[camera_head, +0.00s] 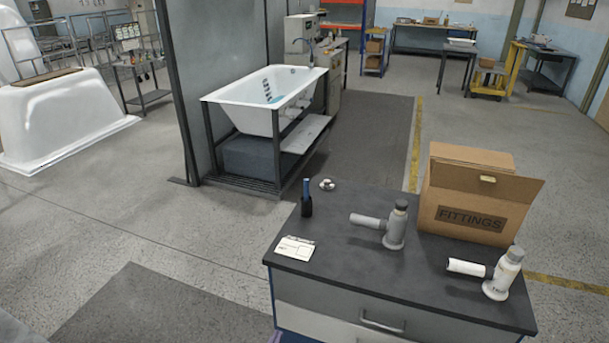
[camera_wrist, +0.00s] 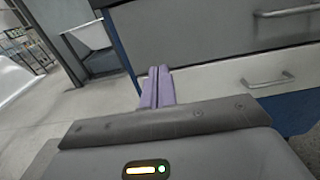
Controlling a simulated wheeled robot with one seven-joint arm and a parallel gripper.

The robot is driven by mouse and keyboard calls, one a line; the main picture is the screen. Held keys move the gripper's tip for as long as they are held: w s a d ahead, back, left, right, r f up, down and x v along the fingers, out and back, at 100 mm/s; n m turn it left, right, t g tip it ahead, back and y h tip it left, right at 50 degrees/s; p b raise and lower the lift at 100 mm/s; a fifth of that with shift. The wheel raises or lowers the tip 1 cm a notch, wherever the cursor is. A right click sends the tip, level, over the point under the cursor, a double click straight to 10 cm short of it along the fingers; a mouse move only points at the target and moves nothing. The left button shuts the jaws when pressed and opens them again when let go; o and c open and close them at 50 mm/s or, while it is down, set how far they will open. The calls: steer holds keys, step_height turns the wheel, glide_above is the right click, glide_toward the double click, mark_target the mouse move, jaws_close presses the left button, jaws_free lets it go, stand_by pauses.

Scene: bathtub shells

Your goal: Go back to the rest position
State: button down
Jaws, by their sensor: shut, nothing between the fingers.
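My gripper (camera_wrist: 158,72) shows in the wrist view with its two pale purple fingers pressed together and nothing between them. It points toward the drawer cabinet, whose grey upper drawer front (camera_wrist: 200,50) and pale lower drawer front (camera_wrist: 215,82) lie beyond the fingertips. I cannot tell the exact gap to the cabinet. In the head view only a small purple patch shows at the bottom edge by the cabinet's left corner; the rest of my arm is out of that view.
The dark cabinet top (camera_head: 340,262) carries a grey fitting (camera_head: 394,228), a white fitting (camera_head: 503,275), a FITTINGS box (camera_head: 470,205), a dark bottle (camera_head: 306,200) and a white card (camera_head: 295,249). A bathtub (camera_head: 255,113) stands on a frame behind. Floor at left (camera_head: 90,240) is clear.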

steer(key=s+d+r+m+g+h+p, duration=0.1)
steer(key=s+d+r+m+g+h, duration=0.1)
steer(key=d+r+m+g, duration=0.5)
steer(key=s+d+r+m+g+h+p, duration=0.2)
steer(key=d+r+m+g+h, duration=0.15)
steer(key=d+m+g, duration=0.6)
steer(key=s+d+r+m+y+p, duration=0.1)
steer(key=s+d+r+m+y, duration=0.1)
steer(key=r+m, duration=0.3)
steer(key=s+d+r+m+t+y+p, duration=0.1)
steer(key=d+r+m+y, duration=0.3)
steer(key=r, duration=0.5)
steer(key=s+d+r+m+t+y+p, duration=0.1)
steer(key=s+d+r+m+y, duration=0.2)
steer(key=r+m, duration=0.4)
steer(key=shift+s+d+r+y, duration=0.15)
steer(key=shift+d+r+y, duration=0.35)
steer(key=shift+y, duration=0.35)
steer(key=shift+f, duration=0.15)
